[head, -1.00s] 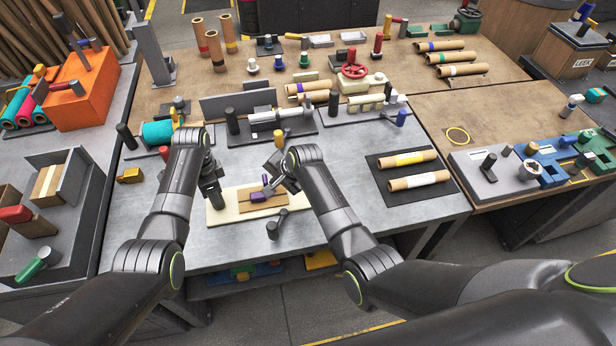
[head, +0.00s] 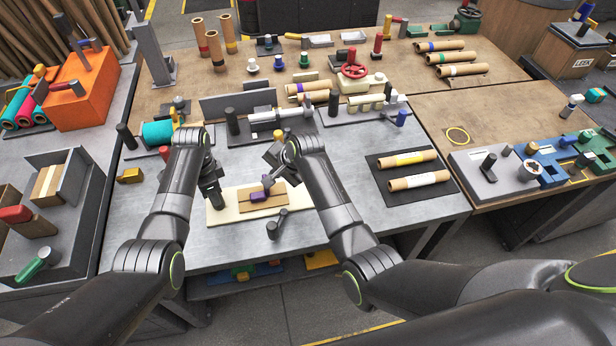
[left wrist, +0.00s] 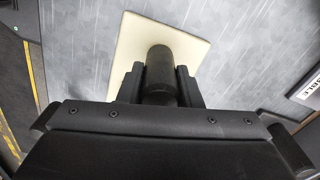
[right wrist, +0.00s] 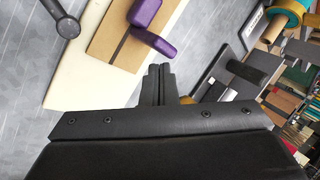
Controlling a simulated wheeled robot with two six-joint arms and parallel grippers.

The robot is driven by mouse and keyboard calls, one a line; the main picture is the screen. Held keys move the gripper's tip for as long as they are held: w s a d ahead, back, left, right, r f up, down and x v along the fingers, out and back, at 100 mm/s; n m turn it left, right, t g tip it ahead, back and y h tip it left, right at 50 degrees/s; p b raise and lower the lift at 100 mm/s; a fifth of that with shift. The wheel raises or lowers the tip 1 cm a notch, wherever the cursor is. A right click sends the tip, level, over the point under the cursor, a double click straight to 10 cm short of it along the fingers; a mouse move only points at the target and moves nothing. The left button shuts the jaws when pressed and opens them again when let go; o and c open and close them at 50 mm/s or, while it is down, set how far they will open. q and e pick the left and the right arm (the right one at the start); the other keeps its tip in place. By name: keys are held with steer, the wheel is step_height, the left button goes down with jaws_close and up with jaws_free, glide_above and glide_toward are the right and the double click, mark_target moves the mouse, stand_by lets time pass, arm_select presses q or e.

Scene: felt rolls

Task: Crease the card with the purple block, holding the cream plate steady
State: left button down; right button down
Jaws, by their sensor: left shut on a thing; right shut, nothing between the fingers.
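The cream plate (head: 217,214) lies on the grey bench. A brown card (head: 277,201) with a dark line across it lies on the plate, showing also in the right wrist view (right wrist: 108,38). The purple block (head: 258,197) rests on the card. In the right wrist view the purple block (right wrist: 155,42) sits just beyond my right fingertips. My right gripper (head: 268,181) is shut and empty, close to the block. My left gripper (head: 214,200) is at the plate's left end, shut on a black upright knob (left wrist: 158,62) over the plate (left wrist: 128,55).
A dark lever (head: 276,224) stands at the plate's front edge. A clamp fixture (head: 280,117) and a teal spool (head: 157,133) are behind. A black mat (head: 400,196) with two tubes lies right. The bench front is clear.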

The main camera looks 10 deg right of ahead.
steer(key=shift+r, duration=0.15)
steer(key=r, duration=0.1)
steer(key=d+r, duration=0.1)
steer(key=r, duration=0.1)
steer(key=shift+r, duration=0.15)
stand_by(0.3)
arm_select(q)
jaws_free()
stand_by(0.6)
steer(key=shift+r, duration=0.15)
arm_select(e)
steer(key=shift+r, duration=0.2)
arm_select(q)
steer(key=shift+r+p, duration=1.3)
steer(key=shift+p, duration=0.6)
arm_select(e)
steer(key=shift+r, duration=1.65)
